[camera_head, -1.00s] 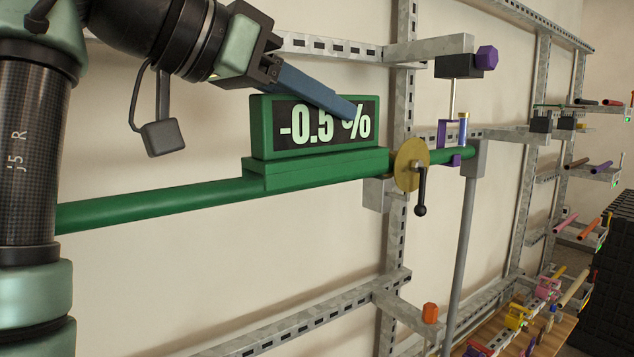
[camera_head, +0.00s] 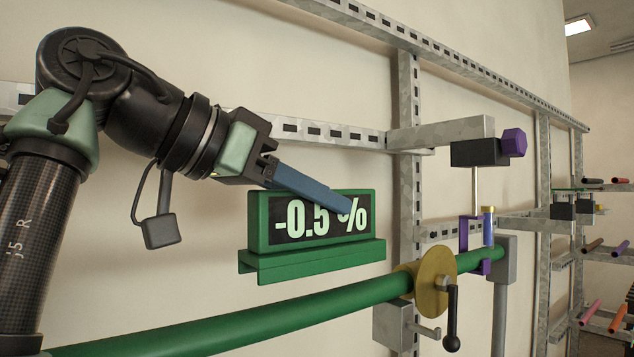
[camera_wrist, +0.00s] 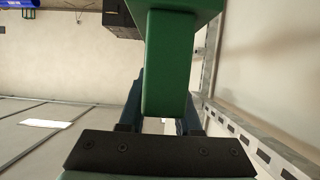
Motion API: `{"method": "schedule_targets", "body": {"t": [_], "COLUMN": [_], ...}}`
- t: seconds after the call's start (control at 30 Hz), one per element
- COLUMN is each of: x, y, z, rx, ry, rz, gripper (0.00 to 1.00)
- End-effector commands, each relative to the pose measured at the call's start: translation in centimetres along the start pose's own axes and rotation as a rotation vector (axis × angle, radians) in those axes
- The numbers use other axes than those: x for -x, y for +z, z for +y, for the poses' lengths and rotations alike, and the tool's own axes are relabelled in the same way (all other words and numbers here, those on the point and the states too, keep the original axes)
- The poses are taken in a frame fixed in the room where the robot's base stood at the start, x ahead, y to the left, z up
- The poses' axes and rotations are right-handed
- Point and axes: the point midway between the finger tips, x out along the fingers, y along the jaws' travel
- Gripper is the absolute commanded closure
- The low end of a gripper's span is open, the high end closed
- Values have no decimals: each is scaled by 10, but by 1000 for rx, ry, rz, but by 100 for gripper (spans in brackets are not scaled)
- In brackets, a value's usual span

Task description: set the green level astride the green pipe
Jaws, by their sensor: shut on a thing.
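The green level (camera_head: 318,262) has a dark display that reads -0.5 % and a channel-shaped base. In the head view it hangs above the green pipe (camera_head: 230,332), with a gap between its base and the pipe. My gripper (camera_head: 335,205) is shut on the level, with a blue finger across the front of its display. In the wrist view the level (camera_wrist: 168,70) stands between my blue fingers. The far finger is hidden behind the level in the head view.
A yellow disc with a black crank handle (camera_head: 436,283) sits on the pipe right of the level. A purple clamp (camera_head: 468,245) and grey bracket (camera_head: 505,262) are at the pipe's right end. A metal arm (camera_head: 440,132) juts out above, from the slotted wall rails.

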Motion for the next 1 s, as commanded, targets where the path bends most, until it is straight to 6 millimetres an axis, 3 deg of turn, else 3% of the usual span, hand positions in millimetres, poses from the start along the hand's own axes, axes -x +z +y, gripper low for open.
{"method": "schedule_targets", "body": {"t": [0.5,1.0], "x": [-13,-15], "y": [32,36], "z": [0,0], "rx": [-1,-2], "ry": [0,-1], "rz": [3,3], "gripper": [100,100]}}
